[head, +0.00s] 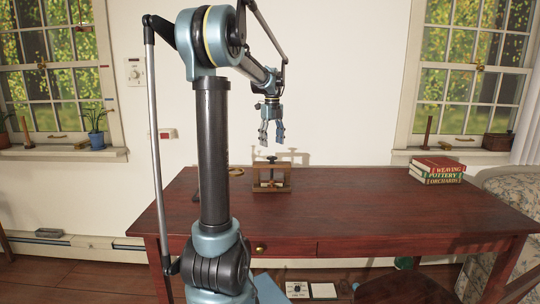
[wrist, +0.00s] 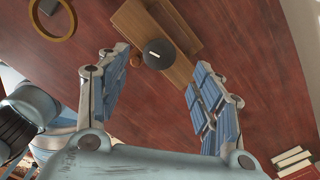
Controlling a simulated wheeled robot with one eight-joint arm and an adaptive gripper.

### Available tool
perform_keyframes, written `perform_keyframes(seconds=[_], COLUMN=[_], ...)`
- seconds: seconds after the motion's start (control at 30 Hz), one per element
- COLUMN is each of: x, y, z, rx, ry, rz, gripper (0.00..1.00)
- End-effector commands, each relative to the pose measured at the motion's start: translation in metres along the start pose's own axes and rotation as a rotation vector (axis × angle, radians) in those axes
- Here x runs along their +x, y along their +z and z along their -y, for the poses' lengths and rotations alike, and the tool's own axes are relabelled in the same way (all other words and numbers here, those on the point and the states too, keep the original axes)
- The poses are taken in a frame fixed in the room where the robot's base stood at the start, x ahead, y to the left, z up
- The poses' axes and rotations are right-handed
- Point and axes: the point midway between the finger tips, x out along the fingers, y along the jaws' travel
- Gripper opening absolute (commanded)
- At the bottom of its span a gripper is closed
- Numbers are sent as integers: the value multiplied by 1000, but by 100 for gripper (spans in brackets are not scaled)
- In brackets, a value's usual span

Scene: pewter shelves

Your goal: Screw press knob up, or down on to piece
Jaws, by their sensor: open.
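The press is a small brown wooden frame (head: 272,180) standing on the dark red table, with a dark round knob (head: 272,158) on top. In the wrist view the knob (wrist: 158,53) is a black disc with a pale mark, above the wooden frame (wrist: 182,30). My gripper (head: 271,145) points down above the press, open and empty, apart from the knob. In the wrist view my gripper's two blue-padded fingers (wrist: 160,88) are spread, with the knob showing between and beyond them. The piece inside the press is too small to make out.
The table (head: 380,208) is mostly clear to the right of the press. A stack of books (head: 437,170) lies at its right end. A brass-coloured ring (wrist: 52,18) is left of the press in the wrist view. A wall stands behind the table.

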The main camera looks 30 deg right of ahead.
Motion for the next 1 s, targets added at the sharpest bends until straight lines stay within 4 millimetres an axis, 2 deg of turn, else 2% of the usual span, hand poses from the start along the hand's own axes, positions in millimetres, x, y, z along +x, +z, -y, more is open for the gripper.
perform_keyframes(seconds=[0.2,0.4,0.8,1.0], x=[36,55,61,61], y=[0,0,1,1], z=[0,0,-2,-2], rx=[0,-1,-3,-3], ry=[0,0,0,0], rz=[0,0,0,0], gripper=[60,60,60,16])
